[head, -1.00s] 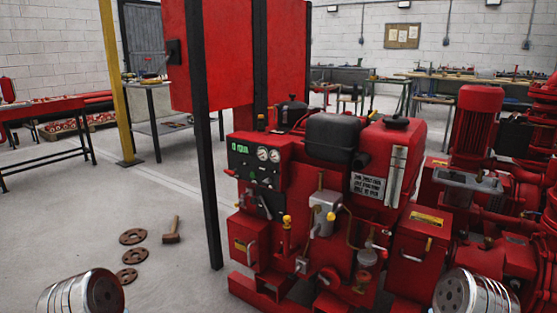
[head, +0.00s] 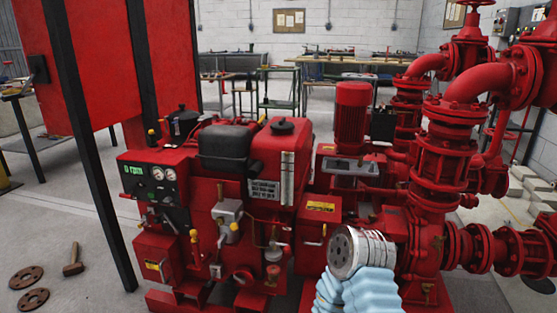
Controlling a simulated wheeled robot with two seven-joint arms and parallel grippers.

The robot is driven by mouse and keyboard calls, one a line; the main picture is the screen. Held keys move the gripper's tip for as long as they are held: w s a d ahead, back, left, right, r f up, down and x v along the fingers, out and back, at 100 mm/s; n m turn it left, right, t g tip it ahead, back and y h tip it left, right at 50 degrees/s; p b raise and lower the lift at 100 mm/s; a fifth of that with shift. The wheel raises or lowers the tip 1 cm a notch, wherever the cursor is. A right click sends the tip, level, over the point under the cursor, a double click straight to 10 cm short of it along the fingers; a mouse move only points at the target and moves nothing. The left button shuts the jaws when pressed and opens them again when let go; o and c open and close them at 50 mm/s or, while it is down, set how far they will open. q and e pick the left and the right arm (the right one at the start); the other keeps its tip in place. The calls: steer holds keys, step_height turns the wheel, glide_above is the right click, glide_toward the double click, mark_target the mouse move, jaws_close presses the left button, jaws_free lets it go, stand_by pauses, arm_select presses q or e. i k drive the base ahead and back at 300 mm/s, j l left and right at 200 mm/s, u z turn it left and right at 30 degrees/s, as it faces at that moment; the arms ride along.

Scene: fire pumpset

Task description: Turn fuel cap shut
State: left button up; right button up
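The black fuel cap (head: 282,127) sits on top of the red fuel tank (head: 280,155), behind and right of the black rounded tank on the red pumpset. It looks seated, but I cannot tell from here how far it is turned. No gripper fingers show in the head view. A metal and pale-blue ribbed part of my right arm rises at the bottom, right of centre, below and apart from the cap. My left arm is not in view.
The control panel (head: 160,178) with gauges faces me on the left. A black post (head: 92,150) stands left of the engine. Red pipework and a motor (head: 352,115) crowd the right. A hammer (head: 73,262) and flat discs (head: 27,278) lie on the open floor.

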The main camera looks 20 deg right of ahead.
mark_target(282, 125)
steer(key=z, duration=0.95)
